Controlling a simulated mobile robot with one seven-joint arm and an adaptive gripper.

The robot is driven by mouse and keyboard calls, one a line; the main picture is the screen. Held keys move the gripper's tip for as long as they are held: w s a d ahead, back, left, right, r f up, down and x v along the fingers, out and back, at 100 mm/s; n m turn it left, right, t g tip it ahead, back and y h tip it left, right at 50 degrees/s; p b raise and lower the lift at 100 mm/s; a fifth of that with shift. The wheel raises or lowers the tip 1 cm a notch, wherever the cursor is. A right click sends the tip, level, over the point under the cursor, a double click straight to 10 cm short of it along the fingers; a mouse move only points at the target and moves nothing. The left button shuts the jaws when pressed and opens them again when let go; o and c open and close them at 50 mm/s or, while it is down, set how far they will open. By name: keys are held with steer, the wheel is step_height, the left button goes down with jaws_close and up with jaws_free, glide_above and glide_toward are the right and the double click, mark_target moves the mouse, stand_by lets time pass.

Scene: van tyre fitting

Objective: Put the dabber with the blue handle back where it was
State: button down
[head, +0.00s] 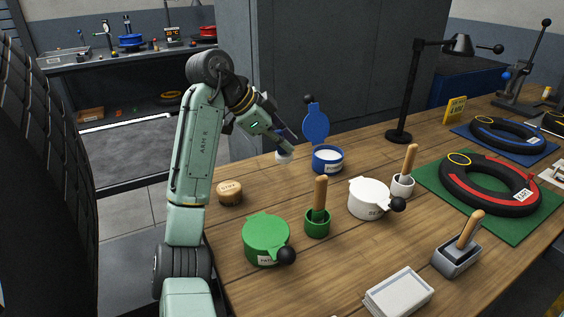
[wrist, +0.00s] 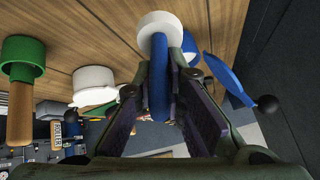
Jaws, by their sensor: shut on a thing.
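My gripper (head: 290,146) is at the far left part of the bench, low over a small white cup (head: 284,157). In the wrist view my gripper (wrist: 160,88) is shut on the blue handle (wrist: 159,65) of the dabber. The handle runs down to the white cup (wrist: 160,22), and its lower end meets the cup's opening. I cannot tell how deep the dabber sits; its head is hidden. The blue pot (head: 327,166) stands just right of the cup, its blue lid (head: 315,124) swung up. The lid also shows in the wrist view (wrist: 229,80).
A green lidded pot (head: 265,237), a green cup (head: 317,227) with a wooden-handled dabber, a white lidded pot (head: 367,204) and a white cup (head: 402,188) with another dabber stand nearer. A black lamp (head: 398,136) and tyres on mats (head: 487,184) are at right.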

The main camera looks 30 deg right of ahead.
mark_target(281, 158)
steer(key=shift+f+p, duration=0.35)
steer(key=shift+f, duration=2.4)
steer(key=c, duration=1.7)
jaws_free()
steer(key=shift+f, duration=0.1)
steer(key=shift+o, duration=0.2)
steer(key=b+v, duration=0.1)
steer(key=v, duration=0.6)
steer(key=shift+a+r, duration=0.15)
steer(key=shift+r, duration=0.2)
steer(key=shift+w, duration=0.1)
